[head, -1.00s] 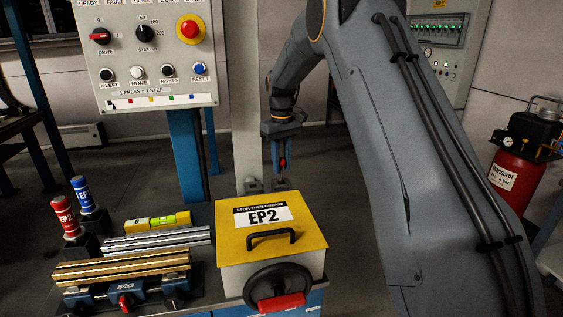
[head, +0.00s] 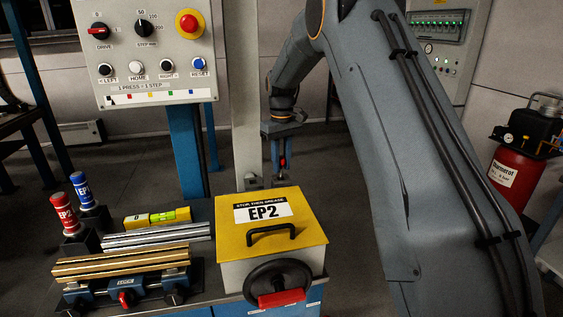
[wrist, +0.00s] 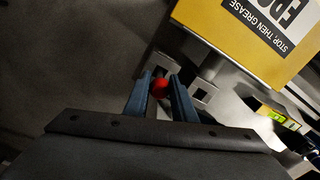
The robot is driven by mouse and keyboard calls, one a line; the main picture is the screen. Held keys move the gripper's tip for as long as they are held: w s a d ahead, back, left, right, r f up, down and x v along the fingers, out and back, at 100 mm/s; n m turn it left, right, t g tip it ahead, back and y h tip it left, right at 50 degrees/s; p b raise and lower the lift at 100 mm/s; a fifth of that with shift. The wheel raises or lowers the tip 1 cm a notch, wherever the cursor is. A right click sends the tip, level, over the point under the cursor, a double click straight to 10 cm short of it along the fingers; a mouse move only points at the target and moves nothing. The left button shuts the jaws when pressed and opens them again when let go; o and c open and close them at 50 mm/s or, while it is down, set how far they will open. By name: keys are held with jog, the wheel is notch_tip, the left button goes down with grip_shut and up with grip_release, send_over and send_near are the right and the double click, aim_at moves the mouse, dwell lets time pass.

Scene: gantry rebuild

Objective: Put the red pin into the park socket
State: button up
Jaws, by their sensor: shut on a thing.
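My gripper (head: 281,165) hangs fingers-down behind the yellow-lidded EP2 box (head: 314,225) in the head view. It is shut on the red pin (head: 283,162), whose red part shows between the fingers. In the wrist view the red pin (wrist: 160,86) sits between the two blue-grey fingertips of my gripper (wrist: 161,90). A grey square socket block (wrist: 203,92) with a dark hole lies just right of the fingers. Another grey block lies around the pin's far side, partly hidden. I cannot tell which is the park socket, or whether the pin's lower end is in a hole.
The EP2 box with its black handle and red-gripped handwheel (head: 281,299) stands close in front of the gripper. Metal bars (head: 125,262), a yellow level (head: 157,218) and red (head: 65,214) and blue (head: 85,190) EP1 cylinders stand left. A control panel (head: 155,50) rises behind.

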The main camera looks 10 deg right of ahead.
jog(key=shift+f, duration=0.6)
jog(key=shift+f, duration=0.1)
jog(key=o, duration=1.7)
jog(key=shift+r+p, duration=1.75)
jog(key=shift+r, duration=2.3)
